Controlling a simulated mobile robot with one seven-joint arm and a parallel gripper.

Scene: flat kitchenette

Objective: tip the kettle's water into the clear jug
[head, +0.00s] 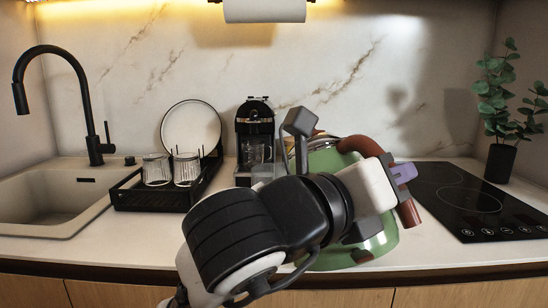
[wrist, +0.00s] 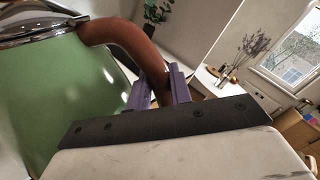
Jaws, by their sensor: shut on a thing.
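The green kettle (head: 378,246) with a brown handle (head: 362,146) is at the right of the counter's middle, largely hidden behind my arm in the head view. My gripper (head: 403,172) is shut on the handle. In the wrist view, the purple fingers of my gripper (wrist: 161,88) stand on both sides of the brown handle (wrist: 130,42), with the green kettle body (wrist: 65,95) at the left. I cannot tell whether the kettle's base touches the counter. No clear jug is plainly visible; a clear vessel (head: 257,153) shows at the coffee machine, and my arm hides the counter near it.
The black coffee machine (head: 255,118) stands behind my arm. A black rack (head: 135,197) with glasses and a plate is left of it, then the sink (head: 45,195) and tap. The black hob (head: 465,200) and a plant (head: 499,160) are at the right.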

